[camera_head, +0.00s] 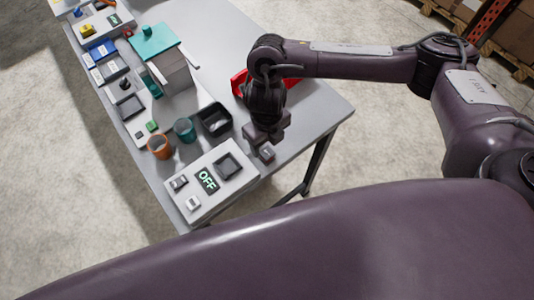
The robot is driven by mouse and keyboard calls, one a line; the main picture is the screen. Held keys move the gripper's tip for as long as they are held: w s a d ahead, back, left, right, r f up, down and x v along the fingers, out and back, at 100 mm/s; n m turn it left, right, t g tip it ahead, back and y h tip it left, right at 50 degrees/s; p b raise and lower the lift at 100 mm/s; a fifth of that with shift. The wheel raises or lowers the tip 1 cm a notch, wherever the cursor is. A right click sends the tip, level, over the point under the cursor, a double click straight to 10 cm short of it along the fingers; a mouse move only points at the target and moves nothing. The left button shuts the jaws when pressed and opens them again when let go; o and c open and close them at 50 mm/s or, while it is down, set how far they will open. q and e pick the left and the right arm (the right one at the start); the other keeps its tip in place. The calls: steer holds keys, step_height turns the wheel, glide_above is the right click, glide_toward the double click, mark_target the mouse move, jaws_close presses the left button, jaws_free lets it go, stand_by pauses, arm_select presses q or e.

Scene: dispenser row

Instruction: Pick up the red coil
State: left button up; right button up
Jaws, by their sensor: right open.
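My right gripper (266,142) points down over the near right part of the grey table (318,118). It is open, though its fingers are small and dark here. A bright red thing (238,82) lies on the table behind my right wrist, which hides its middle; red shows on both sides of the wrist. I cannot tell whether it is a coil or a tray. No red coil is clearly seen elsewhere. My left gripper is not in view.
A black open bin (215,119), a teal cup (185,130) and an orange cup (160,146) stand left of the gripper. A teal-topped box (155,42) stands farther back.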

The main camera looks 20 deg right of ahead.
mark_target(266, 152)
steer(key=shift+a+f, duration=0.1)
steer(key=shift+f, duration=2.1)
steer(key=c, duration=1.1)
